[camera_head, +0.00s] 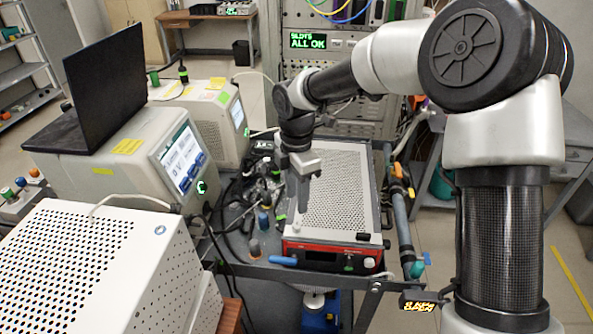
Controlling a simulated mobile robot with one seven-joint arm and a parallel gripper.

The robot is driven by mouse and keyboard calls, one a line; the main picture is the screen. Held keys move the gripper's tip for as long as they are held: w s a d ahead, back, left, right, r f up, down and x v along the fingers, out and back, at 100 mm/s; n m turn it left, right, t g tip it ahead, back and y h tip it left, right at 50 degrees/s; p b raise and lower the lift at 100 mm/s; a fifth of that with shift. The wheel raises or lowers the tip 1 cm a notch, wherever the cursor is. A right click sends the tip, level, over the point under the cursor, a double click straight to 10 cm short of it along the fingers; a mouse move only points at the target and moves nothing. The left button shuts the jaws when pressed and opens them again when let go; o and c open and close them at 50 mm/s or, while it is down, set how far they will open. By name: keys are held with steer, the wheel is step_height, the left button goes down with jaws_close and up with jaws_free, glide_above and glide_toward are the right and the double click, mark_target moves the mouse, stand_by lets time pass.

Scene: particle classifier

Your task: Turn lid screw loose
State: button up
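The lid is a white, finely perforated metal cover (343,198) on a red-fronted instrument (330,257) on the cart at the centre of the picture. My gripper (303,206) points down over the lid's left edge.
A white perforated box (75,262) stands at the front left. A laptop (98,88) sits on an instrument with a lit screen (181,158). Cables and small bottles (264,222) crowd the cart left of the lid. A rack (350,50) stands behind; a pipe (402,225) runs along the right.

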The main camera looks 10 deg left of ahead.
step_height(320, 180, up, 8)
stand_by(0.5)
